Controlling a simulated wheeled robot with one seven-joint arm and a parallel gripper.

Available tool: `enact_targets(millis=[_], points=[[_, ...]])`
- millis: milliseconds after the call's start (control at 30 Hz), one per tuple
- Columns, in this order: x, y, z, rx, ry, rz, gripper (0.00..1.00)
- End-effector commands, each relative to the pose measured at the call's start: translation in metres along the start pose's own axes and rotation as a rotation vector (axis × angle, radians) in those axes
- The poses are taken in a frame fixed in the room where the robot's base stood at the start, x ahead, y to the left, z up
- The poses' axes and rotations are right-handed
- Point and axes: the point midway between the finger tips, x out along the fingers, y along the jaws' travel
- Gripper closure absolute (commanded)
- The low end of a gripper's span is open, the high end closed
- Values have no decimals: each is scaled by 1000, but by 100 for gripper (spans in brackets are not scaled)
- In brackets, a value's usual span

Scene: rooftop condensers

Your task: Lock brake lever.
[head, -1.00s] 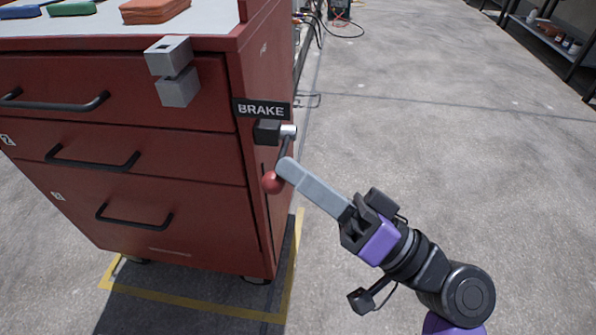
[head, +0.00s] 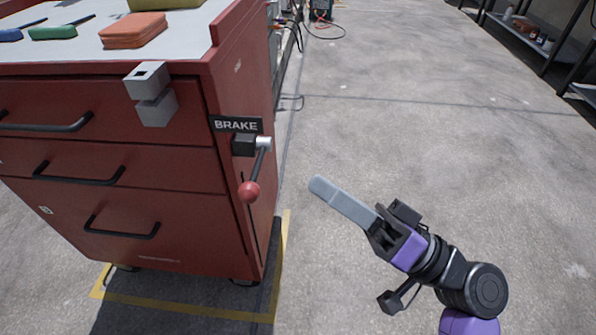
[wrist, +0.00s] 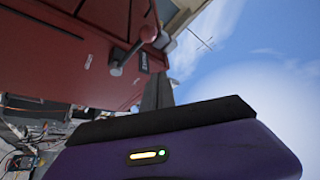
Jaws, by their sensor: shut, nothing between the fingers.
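The brake lever (head: 257,168) is on the side of the red cart (head: 245,225), under a black BRAKE label (head: 236,125). It hangs down from its pivot, tilted slightly left, with a red ball knob (head: 249,191) at its lower end. The lever also shows in the wrist view (wrist: 131,52), near the top middle. My gripper (head: 319,185) is shut and empty. Its fingertips are to the right of the knob, about level with it in the head view, with a clear gap between them. In the wrist view the dark fingers (wrist: 158,92) point up toward the cart side.
The cart has several drawers with black handles and a grey block-shaped latch (head: 151,93) at its front corner. Colored items, including an orange block (head: 134,30), lie on its top. Yellow floor tape (head: 190,309) surrounds its base. The concrete floor to the right is open.

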Motion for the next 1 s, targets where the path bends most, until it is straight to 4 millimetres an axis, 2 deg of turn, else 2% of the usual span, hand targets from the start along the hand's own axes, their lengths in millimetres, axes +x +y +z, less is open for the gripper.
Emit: enact_targets(millis=[200,800,867,1000], points=[[-16,5,-2,-1,1,-1,100],[-17,6,-4,10,7,2,100],[-17,11,-9,22,29,24,100],[-20,42,-30,-7,107,184,100]])
